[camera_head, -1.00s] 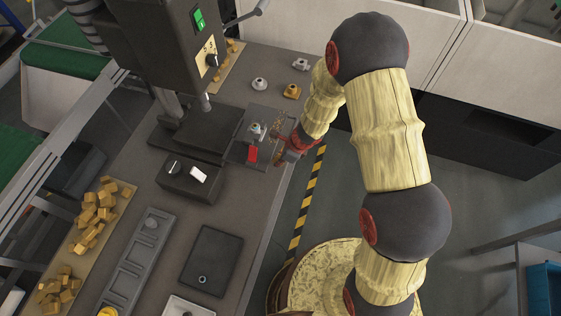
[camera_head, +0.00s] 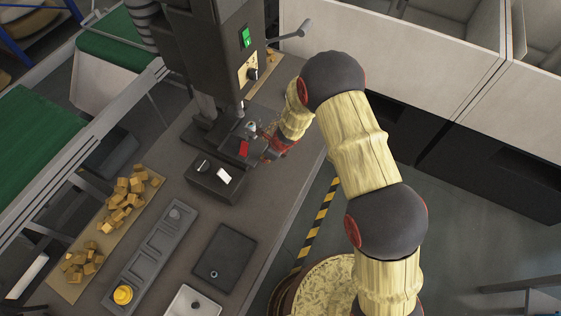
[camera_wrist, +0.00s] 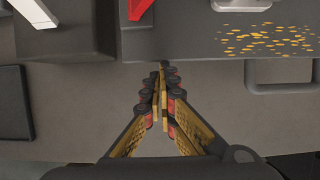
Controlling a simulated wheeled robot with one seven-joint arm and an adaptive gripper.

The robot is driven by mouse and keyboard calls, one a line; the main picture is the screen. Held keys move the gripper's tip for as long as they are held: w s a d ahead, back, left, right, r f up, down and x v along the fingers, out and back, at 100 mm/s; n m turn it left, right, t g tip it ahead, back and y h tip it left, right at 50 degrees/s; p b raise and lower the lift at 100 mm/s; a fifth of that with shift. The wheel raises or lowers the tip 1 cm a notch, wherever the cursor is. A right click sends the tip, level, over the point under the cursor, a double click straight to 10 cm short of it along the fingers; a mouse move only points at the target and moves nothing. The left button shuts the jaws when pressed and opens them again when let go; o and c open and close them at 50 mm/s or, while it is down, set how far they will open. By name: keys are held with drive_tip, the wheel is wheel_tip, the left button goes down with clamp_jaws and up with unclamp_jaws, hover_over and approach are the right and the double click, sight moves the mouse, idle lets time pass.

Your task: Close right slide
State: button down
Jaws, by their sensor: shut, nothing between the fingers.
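A dark grey plate (camera_wrist: 200,40) with a red part (camera_wrist: 138,8) and gold shavings spans the top of the wrist view. I take it for the slide, but cannot be sure. A grey loop handle (camera_wrist: 282,86) projects at its right front. My gripper (camera_wrist: 163,72) is shut and empty, with its fingertips at the plate's front edge, left of the handle; contact is unclear. In the head view, my gripper (camera_head: 268,150) is at the plate's right side, beside the red part (camera_head: 244,149). My arm hides some of the plate.
A dark control box (camera_head: 214,186) with a knob and white switch stands near the plate, below the machine head (camera_head: 215,50). A board (camera_head: 65,274) with several brass blocks, a long grey tray (camera_head: 132,277) and a dark square plate (camera_head: 224,262) lie on the table.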

sight(254, 155)
drive_tip(key=shift+w+a+r+p, duration=0.1)
drive_tip(key=shift+w+a+p, duration=0.3)
drive_tip(key=shift+a, duration=0.35)
drive_tip(key=shift+w+a+f+p, duration=0.1)
drive_tip(key=shift+w+a+p, duration=0.15)
drive_tip(key=shift+a+p, duration=0.4)
drive_tip(key=shift+w+a+r+p, duration=0.1)
drive_tip(key=shift+w+a+p, duration=0.2)
drive_tip(key=shift+a, duration=0.6)
drive_tip(key=shift+w, duration=0.1)
